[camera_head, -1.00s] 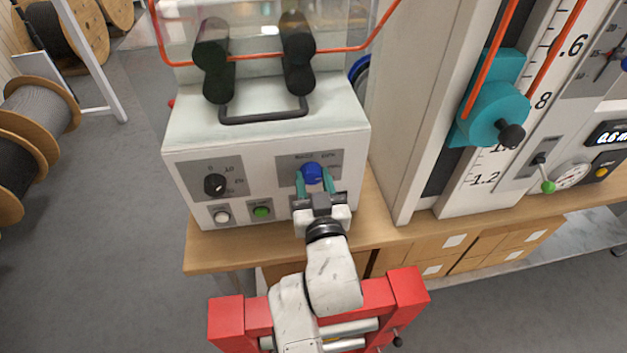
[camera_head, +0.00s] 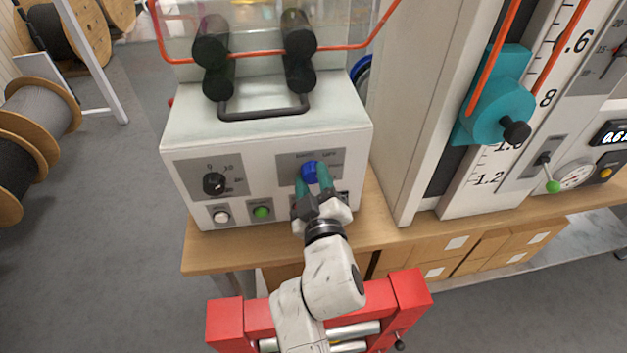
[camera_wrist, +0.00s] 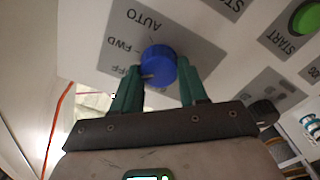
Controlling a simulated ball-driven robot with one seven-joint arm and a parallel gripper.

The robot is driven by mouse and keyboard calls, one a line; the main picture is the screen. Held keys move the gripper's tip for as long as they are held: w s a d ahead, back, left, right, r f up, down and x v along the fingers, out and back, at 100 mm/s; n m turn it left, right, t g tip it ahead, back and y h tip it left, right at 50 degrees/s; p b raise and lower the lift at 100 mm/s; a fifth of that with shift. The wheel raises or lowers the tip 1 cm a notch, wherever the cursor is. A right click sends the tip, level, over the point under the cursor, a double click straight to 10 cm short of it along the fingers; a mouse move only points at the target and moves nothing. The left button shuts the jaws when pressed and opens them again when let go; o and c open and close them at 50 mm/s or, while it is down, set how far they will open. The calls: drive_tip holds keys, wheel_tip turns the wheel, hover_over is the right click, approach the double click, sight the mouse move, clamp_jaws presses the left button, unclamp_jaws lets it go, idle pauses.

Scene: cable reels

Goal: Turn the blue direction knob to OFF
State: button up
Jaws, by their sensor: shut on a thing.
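The blue direction knob (camera_head: 309,173) sits on a grey label plate at the right of the white machine's front panel. In the wrist view the blue knob (camera_wrist: 158,65) is between my teal fingers, with AUTO, FWD and a partly covered OFF label (camera_wrist: 127,72) on its left side. A small pale mark shows at the knob's lower left edge, on the side of OFF. My gripper (camera_head: 314,181) is shut on the knob, one finger on each side. It also shows in the wrist view (camera_wrist: 160,86). My fingers hide part of the plate.
A black knob (camera_head: 214,184), a white button (camera_head: 221,217) and a green button (camera_head: 263,212) are left of my gripper on the same panel. The wooden bench edge (camera_head: 230,262) runs below. A tall scale column with a teal slider (camera_head: 497,108) stands right.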

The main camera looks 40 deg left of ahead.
drive_tip(key=shift+n, duration=0.6)
drive_tip(key=o, duration=1.1)
drive_tip(key=shift+c, duration=0.2)
drive_tip(key=p+v, duration=0.1)
drive_tip(key=v, duration=0.9)
drive_tip(key=shift+s+d, duration=0.25)
drive_tip(key=shift+s, duration=0.1)
